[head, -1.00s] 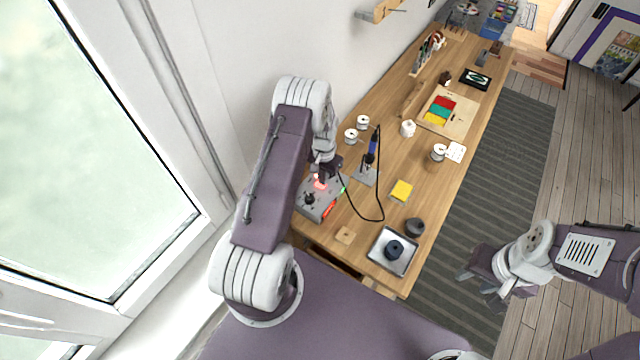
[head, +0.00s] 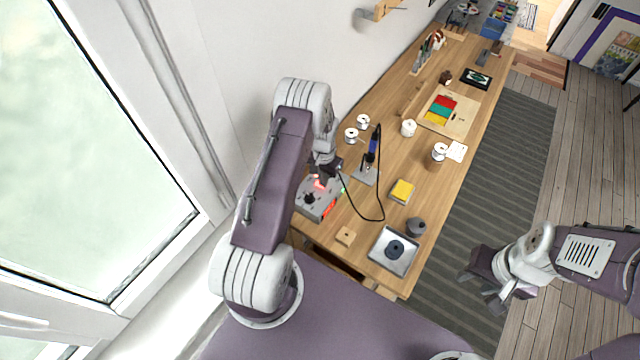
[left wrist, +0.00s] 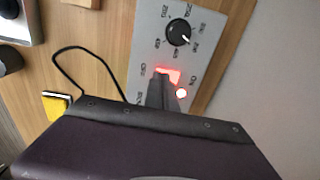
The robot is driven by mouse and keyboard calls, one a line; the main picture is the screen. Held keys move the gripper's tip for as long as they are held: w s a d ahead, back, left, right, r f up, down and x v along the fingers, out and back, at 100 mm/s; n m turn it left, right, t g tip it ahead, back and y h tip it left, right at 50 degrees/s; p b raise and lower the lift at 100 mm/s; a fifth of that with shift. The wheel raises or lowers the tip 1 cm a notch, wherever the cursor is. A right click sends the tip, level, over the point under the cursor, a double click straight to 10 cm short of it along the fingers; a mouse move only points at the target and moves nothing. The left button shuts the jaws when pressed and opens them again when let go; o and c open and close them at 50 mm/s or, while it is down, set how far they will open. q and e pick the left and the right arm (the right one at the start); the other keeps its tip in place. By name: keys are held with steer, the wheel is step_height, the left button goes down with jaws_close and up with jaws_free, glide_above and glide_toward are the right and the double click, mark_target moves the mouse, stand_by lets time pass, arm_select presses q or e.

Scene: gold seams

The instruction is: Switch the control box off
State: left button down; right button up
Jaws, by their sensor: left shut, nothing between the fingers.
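The control box (head: 312,208) is a grey box at the near left end of the wooden table. My left gripper (head: 322,176) is shut and empty. Its fingertips (left wrist: 163,88) are right at the red-lit switch and hide part of it; I cannot tell whether they touch. My right gripper (head: 478,284) is away from the table, over the floor at the right, with its fingers apart.
A soldering iron in its stand (head: 368,165) is just right of the box, with a black cable looping over the table. A yellow sponge (head: 402,191), a metal tray (head: 378,262) and a small wooden block (head: 345,236) lie nearby. The wall is close on the left.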

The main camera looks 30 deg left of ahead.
arm_select(q)
steer(key=shift+f, duration=0.35)
steer(key=shift+s+r, duration=0.1)
step_height(320, 180, up, 7)
steer(key=p, duration=0.4)
stand_by(0.6)
